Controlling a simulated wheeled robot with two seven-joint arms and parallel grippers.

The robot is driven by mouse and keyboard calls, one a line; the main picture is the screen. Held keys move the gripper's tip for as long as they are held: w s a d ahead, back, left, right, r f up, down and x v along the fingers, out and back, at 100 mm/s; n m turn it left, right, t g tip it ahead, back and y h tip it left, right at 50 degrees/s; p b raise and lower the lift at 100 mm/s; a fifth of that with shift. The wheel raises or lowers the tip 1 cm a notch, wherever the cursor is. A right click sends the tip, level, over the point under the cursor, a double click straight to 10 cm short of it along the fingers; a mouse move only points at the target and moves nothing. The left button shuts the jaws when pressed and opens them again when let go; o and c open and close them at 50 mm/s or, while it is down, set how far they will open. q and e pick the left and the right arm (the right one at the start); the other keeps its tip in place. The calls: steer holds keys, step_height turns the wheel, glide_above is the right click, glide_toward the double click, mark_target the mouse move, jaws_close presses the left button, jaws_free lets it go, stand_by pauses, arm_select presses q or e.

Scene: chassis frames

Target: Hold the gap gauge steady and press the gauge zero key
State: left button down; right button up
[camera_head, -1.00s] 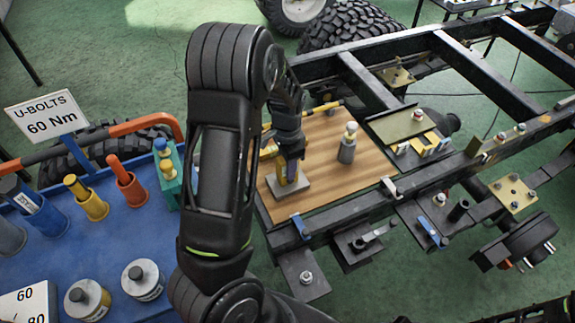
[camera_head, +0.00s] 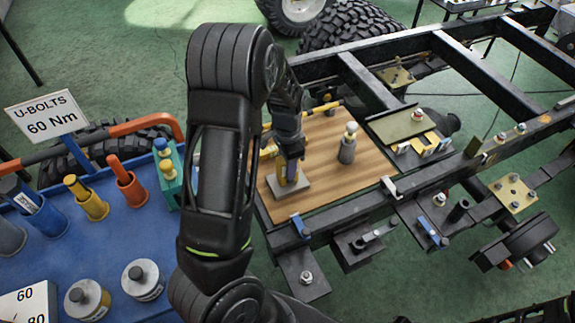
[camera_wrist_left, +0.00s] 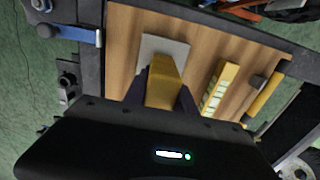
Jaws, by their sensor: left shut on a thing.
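The gap gauge appears to be the yellow upright piece (camera_wrist_left: 165,88) on a pale grey square base (camera_head: 288,190). The base rests on a wooden board (camera_head: 328,187). My left gripper (camera_head: 291,172) reaches down over the gauge, its dark fingers on either side of the yellow body. In the left wrist view, the left gripper (camera_wrist_left: 162,92) is shut on this body, and the pale base shows beyond it. The gripper hides part of the gauge. I cannot make out the zero key. My right gripper is not in view.
A grey post with a pale knob (camera_head: 348,145) stands on the board, right of the gauge. A yellow-handled tool (camera_wrist_left: 264,96) lies near the board's edge. The black chassis frame (camera_head: 455,75) surrounds the board. A blue tool cart (camera_head: 110,225) stands at left.

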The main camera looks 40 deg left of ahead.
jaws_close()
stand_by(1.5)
